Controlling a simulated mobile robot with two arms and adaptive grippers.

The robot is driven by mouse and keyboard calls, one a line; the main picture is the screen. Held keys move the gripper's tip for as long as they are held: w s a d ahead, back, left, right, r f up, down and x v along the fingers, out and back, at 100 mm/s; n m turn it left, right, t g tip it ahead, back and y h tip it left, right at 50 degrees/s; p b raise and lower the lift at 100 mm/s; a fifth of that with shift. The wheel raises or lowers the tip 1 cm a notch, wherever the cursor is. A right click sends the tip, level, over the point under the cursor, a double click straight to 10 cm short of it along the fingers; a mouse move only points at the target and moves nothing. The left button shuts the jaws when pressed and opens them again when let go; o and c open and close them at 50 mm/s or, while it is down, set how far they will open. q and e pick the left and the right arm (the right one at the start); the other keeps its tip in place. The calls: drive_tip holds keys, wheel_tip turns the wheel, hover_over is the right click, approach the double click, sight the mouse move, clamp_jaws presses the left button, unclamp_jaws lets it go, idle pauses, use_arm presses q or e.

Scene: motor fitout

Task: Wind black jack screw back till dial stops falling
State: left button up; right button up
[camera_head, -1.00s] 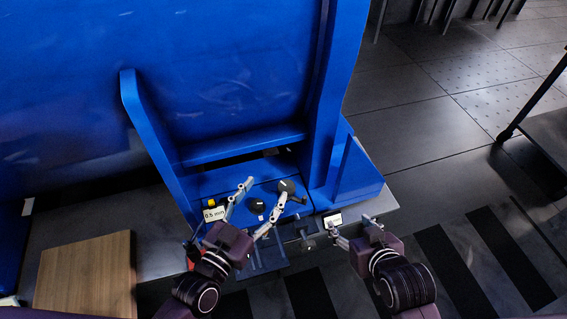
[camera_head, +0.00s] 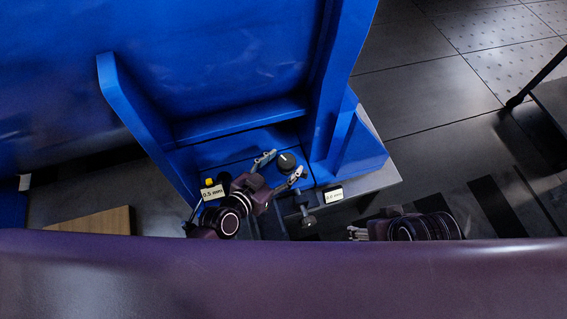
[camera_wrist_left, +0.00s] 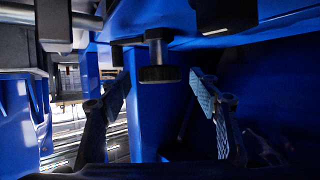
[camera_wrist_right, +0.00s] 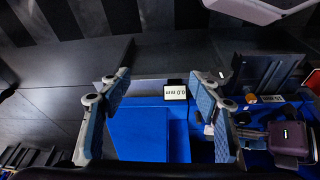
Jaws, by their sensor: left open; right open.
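A round black knob (camera_head: 287,161) stands on the blue base in the head view, by the spread fingertips of my left gripper (camera_head: 280,168), which is open. In the left wrist view a black knurled screw head (camera_wrist_left: 158,74) hangs below a blue plate, in the gap between the open fingers; no contact shows. Whether both views show the same knob I cannot tell. A small display reads 0.5 mm (camera_head: 212,192); another reads 0.0 mm (camera_head: 333,194), and also shows upside down in the right wrist view (camera_wrist_right: 175,92). My right gripper (camera_head: 355,233) is open and empty, apart from the base.
Tall blue walls (camera_head: 329,90) flank the base on both sides. A small yellow part (camera_head: 209,182) sits by the 0.5 mm display. A wooden board (camera_head: 92,223) lies at lower left. Open floor (camera_head: 430,90) extends to the right. My own purple body hides the bottom.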

use_arm(q)
drive_tip(key=shift+w+d, duration=0.15)
use_arm(e)
drive_tip(key=shift+r, duration=0.15)
use_arm(q)
drive_tip(key=shift+c, duration=0.3)
drive_tip(key=c, duration=1)
drive_tip(key=shift+c, duration=0.5)
use_arm(e)
drive_tip(key=shift+r, duration=0.1)
use_arm(q)
drive_tip(key=n+t+y+p, duration=0.1)
drive_tip(key=p, duration=0.1)
drive_tip(key=shift+r+p, duration=0.15)
drive_tip(key=shift+p, duration=0.25)
drive_tip(key=shift+n+t+y+p, duration=0.4)
drive_tip(key=shift+n+y+p, duration=0.6)
drive_tip(key=shift+p, duration=0.25)
use_arm(e)
wheel_tip(320, 180, down, 18)
drive_tip(key=g, duration=0.1)
drive_tip(key=shift+s+a, duration=0.15)
drive_tip(key=shift+s, duration=0.1)
drive_tip(key=shift+r, duration=0.1)
